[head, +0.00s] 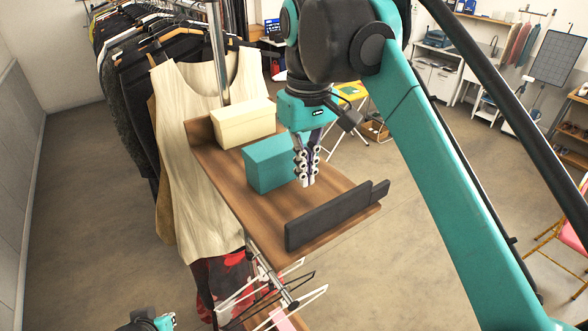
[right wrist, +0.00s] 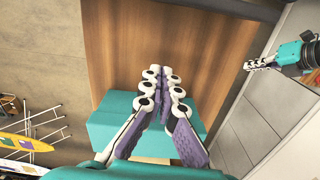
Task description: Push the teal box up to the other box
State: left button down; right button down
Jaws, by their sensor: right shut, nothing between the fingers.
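The teal box (head: 266,166) sits on the wooden shelf (head: 240,198) in the head view, its near right part hidden behind my gripper. The cream box (head: 243,124) stands behind it toward the shelf's far end, with a narrow gap between them. My right gripper (head: 308,183) is shut and empty, pointing down at the right side of the teal box; I cannot tell whether it touches. In the right wrist view, the teal box (right wrist: 108,128) lies partly behind the shut fingers (right wrist: 164,72). My left gripper (right wrist: 262,62) shows at the right edge there, apart from the boxes.
A low dark bar (head: 328,215) runs along the shelf's near right edge. A rack of clothes with a cream top (head: 195,130) hangs beside the shelf on the left. Hangers (head: 275,290) hang below the near end. Bare wood lies between the teal box and the bar.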

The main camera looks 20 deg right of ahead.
aim_at(303, 196)
jog(key=f, duration=0.1)
jog(key=w+f, duration=0.1)
jog(key=f, duration=0.1)
jog(key=shift+p, duration=0.35)
jog(key=shift+w+a+r+p, duration=0.25)
jog(key=shift+w+r+p, duration=0.1)
jog(key=shift+w, duration=0.1)
jog(key=shift+w+a+f, duration=0.1)
jog(key=shift+w+a, duration=0.15)
jog(key=shift+w, duration=0.45)
jog(key=shift+w+f+p, duration=0.15)
jog(key=shift+w+p, duration=0.15)
jog(key=shift+w, duration=0.1)
jog(key=shift+s, duration=0.1)
jog(key=shift+s, duration=0.15)
